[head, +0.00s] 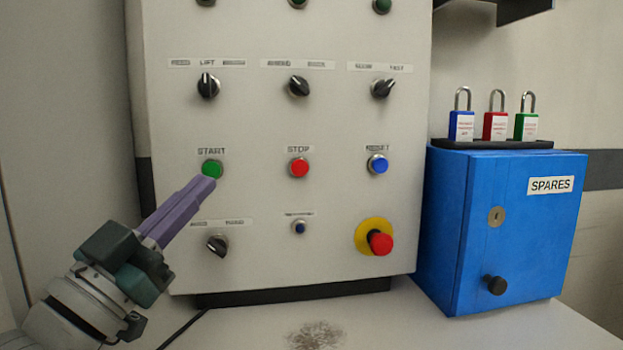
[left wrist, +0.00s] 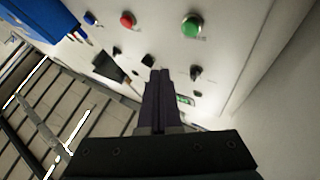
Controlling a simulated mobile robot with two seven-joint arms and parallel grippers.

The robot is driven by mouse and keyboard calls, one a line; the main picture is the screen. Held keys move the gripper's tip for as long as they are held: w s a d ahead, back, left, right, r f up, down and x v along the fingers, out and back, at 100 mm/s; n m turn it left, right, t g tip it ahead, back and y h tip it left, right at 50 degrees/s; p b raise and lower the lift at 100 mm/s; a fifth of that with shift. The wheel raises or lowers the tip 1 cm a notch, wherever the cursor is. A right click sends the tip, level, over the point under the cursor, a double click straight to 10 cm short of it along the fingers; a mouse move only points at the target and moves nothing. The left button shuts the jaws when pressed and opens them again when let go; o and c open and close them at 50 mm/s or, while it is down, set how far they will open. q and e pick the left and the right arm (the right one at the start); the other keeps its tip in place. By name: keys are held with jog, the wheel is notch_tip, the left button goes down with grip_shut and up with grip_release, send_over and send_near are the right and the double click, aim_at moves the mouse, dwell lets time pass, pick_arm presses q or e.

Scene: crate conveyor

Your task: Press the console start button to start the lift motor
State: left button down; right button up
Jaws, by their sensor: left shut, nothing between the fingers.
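The green START button (head: 212,168) is on the left of the pale console panel (head: 255,125) in the head view, under its START label. A green button (left wrist: 191,26) also shows near the top of the left wrist view. My left gripper (head: 208,183) is shut and empty, its purple fingers slanting up to just below the START button. In the left wrist view the fingertips (left wrist: 160,72) appear apart from the green button; contact cannot be made out. The LIFT selector (head: 208,86) is above START, its black knob pointing about upright. My right gripper is not in view.
The red STOP button (head: 299,167) and blue RESET button (head: 377,164) are right of START. A black selector (head: 217,245) sits below it. The red emergency stop (head: 380,243) is lower right. The blue SPARES box (head: 510,235) carries padlocks and stands right of the console.

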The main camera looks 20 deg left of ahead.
aim_at(212, 171)
pick_arm(q)
jog(key=shift+w+a+b, duration=0.5)
jog(key=shift+w, duration=0.3)
jog(key=shift+w+a+b, duration=0.5)
jog(key=shift+w+b, duration=0.05)
jog(key=shift+w, duration=0.25)
jog(key=shift+w+a+b, duration=0.5)
jog(key=shift+w, duration=0.3)
jog(key=shift+w, duration=0.1)
jog(key=shift+w+a+b, duration=0.25)
jog(key=shift+b, duration=0.05)
